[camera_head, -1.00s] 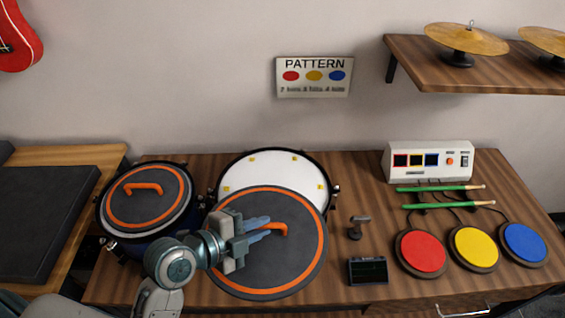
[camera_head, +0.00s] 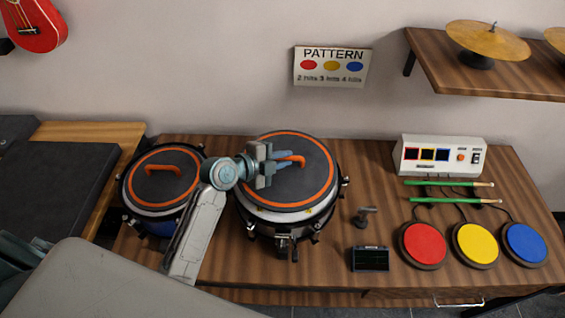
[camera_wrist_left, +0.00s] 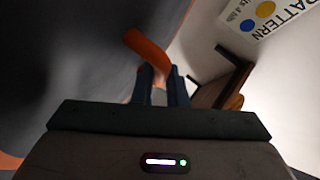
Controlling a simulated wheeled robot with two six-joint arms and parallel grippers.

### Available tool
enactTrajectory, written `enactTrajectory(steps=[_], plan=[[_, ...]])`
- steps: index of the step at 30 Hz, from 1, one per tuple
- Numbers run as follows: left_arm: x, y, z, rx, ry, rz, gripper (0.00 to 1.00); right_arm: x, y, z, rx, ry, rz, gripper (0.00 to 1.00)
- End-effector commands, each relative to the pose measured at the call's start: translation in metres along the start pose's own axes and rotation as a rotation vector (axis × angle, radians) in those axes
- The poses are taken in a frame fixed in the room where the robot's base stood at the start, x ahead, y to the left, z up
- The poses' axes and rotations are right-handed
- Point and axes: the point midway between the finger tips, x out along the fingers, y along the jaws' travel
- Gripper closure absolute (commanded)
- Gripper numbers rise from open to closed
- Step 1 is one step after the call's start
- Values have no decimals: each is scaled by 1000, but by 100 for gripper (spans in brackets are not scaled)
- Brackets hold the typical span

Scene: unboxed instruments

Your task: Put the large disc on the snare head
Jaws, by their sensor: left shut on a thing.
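The large disc (camera_head: 300,182) is dark grey with an orange ring and an orange handle. In the head view it covers most of the snare drum (camera_head: 262,218), with a strip of white head showing at its front edge. I cannot tell whether it rests on the head or hangs just above it. My left gripper (camera_head: 284,160) is shut on the disc's orange handle. In the left wrist view the blue fingers (camera_wrist_left: 160,82) meet the handle (camera_wrist_left: 147,50), and the grey disc (camera_wrist_left: 75,65) fills the left side. My right gripper is not in view.
A smaller disc (camera_head: 162,180) with an orange handle lies on the drum at left. To the right are a small dark-screened box (camera_head: 370,258), red (camera_head: 424,244), yellow (camera_head: 475,244) and blue (camera_head: 525,243) pads, green sticks (camera_head: 445,201) and a white console (camera_head: 440,156).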

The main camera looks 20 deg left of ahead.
Motion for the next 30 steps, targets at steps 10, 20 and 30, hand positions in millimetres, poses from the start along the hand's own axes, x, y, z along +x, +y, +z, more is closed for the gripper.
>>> enactTrajectory(steps=[10, 20, 30], plan=[[13, 28, 13, -2, 0, -1, 100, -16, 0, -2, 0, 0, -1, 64], [15, 31, 15, 0, 0, -1, 100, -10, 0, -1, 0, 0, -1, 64], [14, 30, 14, -1, -1, 1, 66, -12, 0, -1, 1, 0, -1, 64]])
